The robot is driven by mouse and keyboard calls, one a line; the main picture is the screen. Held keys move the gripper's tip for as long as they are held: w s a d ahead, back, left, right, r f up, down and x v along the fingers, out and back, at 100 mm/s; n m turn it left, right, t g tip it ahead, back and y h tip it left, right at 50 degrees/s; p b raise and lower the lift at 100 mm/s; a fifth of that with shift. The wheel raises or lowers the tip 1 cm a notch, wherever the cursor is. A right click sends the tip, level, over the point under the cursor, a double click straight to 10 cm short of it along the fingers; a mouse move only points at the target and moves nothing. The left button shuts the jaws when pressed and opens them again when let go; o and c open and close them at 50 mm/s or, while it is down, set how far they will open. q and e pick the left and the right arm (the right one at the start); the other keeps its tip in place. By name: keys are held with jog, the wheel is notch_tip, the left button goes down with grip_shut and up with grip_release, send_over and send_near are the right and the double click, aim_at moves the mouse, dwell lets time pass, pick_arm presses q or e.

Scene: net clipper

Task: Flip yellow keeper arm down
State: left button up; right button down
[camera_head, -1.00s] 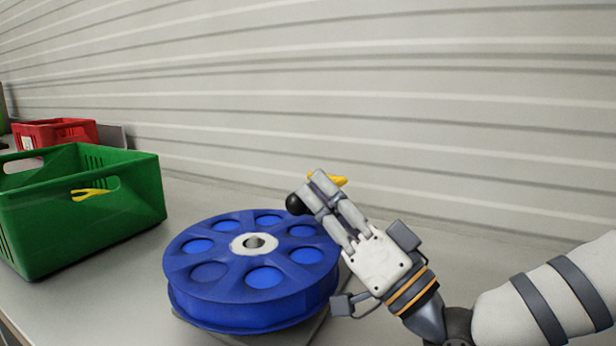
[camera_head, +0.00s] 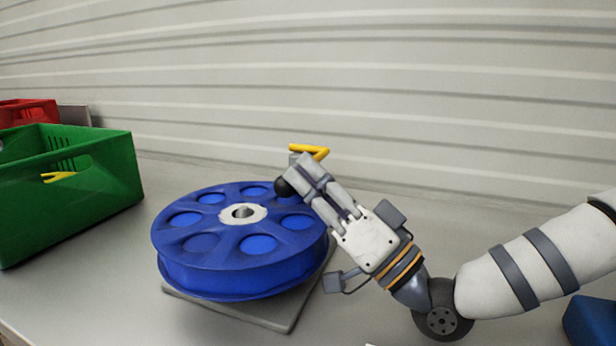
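The yellow keeper arm (camera_head: 311,151) shows as a bent yellow piece just beyond my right gripper's fingertips, behind the right rear of the blue reel. A black ball knob (camera_head: 283,187) sits by the fingertips at the reel's edge. The blue reel (camera_head: 202,243) lies flat, with a metal hub at its centre. My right gripper (camera_head: 305,172) reaches from the right to the knob and keeper area. Its fingers lie close together, and what lies between them is hidden. My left gripper is out of view.
A grey base plate (camera_head: 270,316) lies under the reel. A green crate (camera_head: 95,195) with a yellow piece inside stands at left, with a red crate (camera_head: 30,108) behind it. A blue object (camera_head: 590,322) is at lower right. A corrugated wall (camera_head: 400,80) closes the back.

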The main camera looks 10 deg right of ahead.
notch_tip(320, 180, up, 10)
dwell(0.3)
jog(key=shift+f, duration=0.1)
